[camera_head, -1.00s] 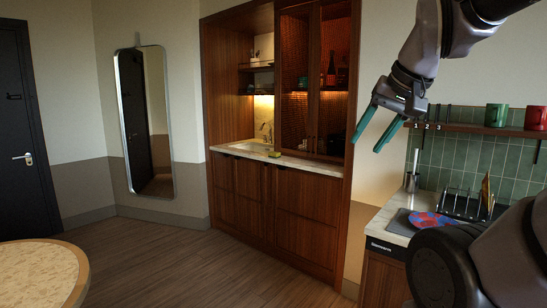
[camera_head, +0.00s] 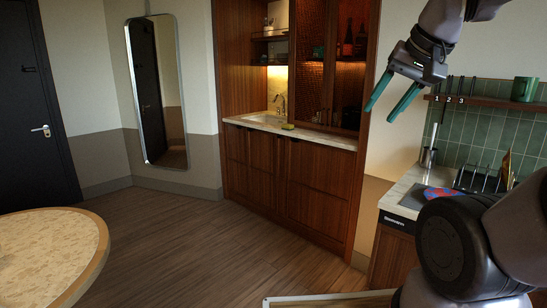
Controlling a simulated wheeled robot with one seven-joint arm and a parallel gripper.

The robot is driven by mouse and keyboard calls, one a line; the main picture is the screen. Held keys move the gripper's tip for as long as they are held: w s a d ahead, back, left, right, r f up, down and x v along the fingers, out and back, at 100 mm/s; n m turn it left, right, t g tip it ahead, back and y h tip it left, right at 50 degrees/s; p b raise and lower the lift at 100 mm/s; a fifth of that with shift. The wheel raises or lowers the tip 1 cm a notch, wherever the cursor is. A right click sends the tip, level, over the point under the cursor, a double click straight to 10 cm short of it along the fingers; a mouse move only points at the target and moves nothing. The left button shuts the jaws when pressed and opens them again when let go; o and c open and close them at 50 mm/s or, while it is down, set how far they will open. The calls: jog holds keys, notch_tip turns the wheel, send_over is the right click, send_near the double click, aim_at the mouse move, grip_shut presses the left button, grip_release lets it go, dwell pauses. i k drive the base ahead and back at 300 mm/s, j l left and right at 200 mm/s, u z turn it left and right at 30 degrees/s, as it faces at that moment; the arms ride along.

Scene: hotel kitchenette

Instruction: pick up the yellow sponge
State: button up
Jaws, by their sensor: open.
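A small yellow-green sponge (camera_head: 288,127) lies on the counter (camera_head: 325,138) of the wooden kitchenette unit, at the front edge just right of the sink. My gripper (camera_head: 388,108) is in the upper right of the view, in the air. Its two teal fingers are apart with nothing between them. It is far nearer to the camera than the sponge, and well to its right in the picture.
A round table (camera_head: 45,255) stands at the lower left. The wooden floor (camera_head: 190,245) before the unit is clear. A counter (camera_head: 407,189) with a dish rack (camera_head: 480,180) is at the right. A pale-edged surface (camera_head: 330,299) shows at the bottom.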

aim_at(289, 128)
jog(key=i+j+u, duration=0.1)
jog(key=i+u, duration=0.35)
jog(key=i, duration=1.35)
jog(key=i+z, duration=0.1)
jog(key=i, duration=0.4)
jog(key=i+j+z, duration=0.1)
jog(key=i, duration=0.35)
jog(key=i+j+z, duration=0.1)
jog(key=i, duration=0.4)
jog(key=i+j+z, duration=0.1)
jog(key=i, duration=0.35)
jog(key=i+j+z, duration=0.45)
jog(key=i, duration=0.2)
